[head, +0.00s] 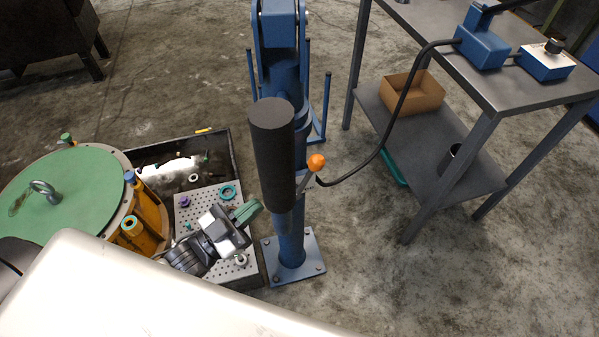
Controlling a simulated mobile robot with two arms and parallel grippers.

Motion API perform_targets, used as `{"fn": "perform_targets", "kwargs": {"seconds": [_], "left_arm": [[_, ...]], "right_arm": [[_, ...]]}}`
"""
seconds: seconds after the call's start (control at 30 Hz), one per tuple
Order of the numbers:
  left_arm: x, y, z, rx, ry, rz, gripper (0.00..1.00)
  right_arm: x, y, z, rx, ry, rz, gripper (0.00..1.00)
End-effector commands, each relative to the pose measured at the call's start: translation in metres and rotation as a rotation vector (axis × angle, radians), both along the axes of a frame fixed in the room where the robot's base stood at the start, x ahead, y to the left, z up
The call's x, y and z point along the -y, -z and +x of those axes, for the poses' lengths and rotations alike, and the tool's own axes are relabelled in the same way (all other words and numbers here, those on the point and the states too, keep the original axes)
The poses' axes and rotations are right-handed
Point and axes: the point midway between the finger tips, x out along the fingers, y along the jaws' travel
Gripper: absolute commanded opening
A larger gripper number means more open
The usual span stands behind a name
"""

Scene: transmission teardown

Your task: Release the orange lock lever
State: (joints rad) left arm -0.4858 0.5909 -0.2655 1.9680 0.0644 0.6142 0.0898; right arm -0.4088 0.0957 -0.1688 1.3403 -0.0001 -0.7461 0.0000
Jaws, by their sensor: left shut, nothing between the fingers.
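The orange lock lever shows as an orange ball knob (316,162) on a short thin grey stem. The stem leans up and to the right from the side of the blue post (290,230). A thick dark padded cylinder (272,150) stands in front of the post and hides part of it and the lever's base. My left gripper (247,212) is low and to the left of the post, over the perforated plate. Its fingers are shut and empty, apart from the lever. My right gripper is not in view.
A green-topped drum (75,190) stands at left, beside a dark tray (222,155) with small parts. A grey workbench (510,85) at right holds blue control boxes (483,50). A black cable (385,135) runs from there toward the lever.

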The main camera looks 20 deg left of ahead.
Motion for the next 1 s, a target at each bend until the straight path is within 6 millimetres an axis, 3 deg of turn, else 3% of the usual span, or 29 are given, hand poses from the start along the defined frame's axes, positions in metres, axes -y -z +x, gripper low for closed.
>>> {"fn": "perform_targets", "kwargs": {"seconds": [0.43,0.53,0.73,1.0], "left_arm": [[0.051,-0.032,0.07,0.005,0.0,-0.001,0.0],[0.057,-0.02,0.083,0.002,0.0,0.0,0.0],[0.064,-0.013,0.097,0.001,0.0,-0.001,0.0],[0.065,-0.012,0.1,0.001,0.0,0.001,0.0]], "right_arm": [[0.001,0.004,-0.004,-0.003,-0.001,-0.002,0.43],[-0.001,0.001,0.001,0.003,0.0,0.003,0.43],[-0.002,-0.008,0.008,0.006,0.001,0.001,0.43],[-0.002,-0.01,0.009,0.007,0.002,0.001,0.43]]}}
